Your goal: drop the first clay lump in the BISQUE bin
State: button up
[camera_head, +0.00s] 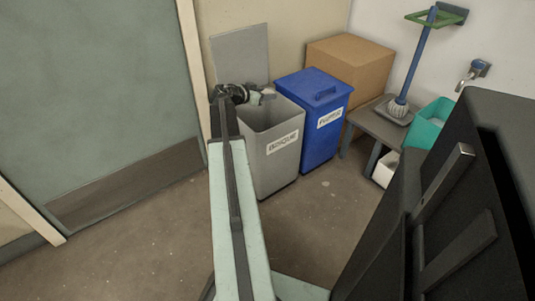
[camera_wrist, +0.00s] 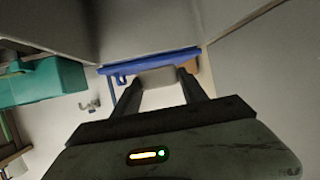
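The grey bin (camera_head: 274,160) labelled BISQUE stands by the wall with its lid (camera_head: 240,55) raised upright behind it. My gripper (camera_head: 262,96) is over the bin's open mouth, near its back left side. In the wrist view my gripper (camera_wrist: 160,86) has its two fingers on either side of a pale grey clay lump (camera_wrist: 157,77), which appears held between them. In the head view the lump is too small to make out clearly. The bin's floor is hidden.
A blue bin (camera_head: 318,125) with a closed lid stands right of the grey one; its label is hard to read. Behind is a cardboard box (camera_head: 350,65). A small table (camera_head: 373,122) with a mop (camera_head: 410,75) and a teal tub (camera_head: 428,124) stand farther right. The floor in front is clear.

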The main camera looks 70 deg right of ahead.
jog(key=o, duration=0.4)
jog(key=shift+o, duration=0.2)
jog(key=p+v, duration=0.3)
jog(key=v, duration=0.4)
jog(key=shift+a, duration=0.35)
jog(key=shift+w+r, duration=0.1)
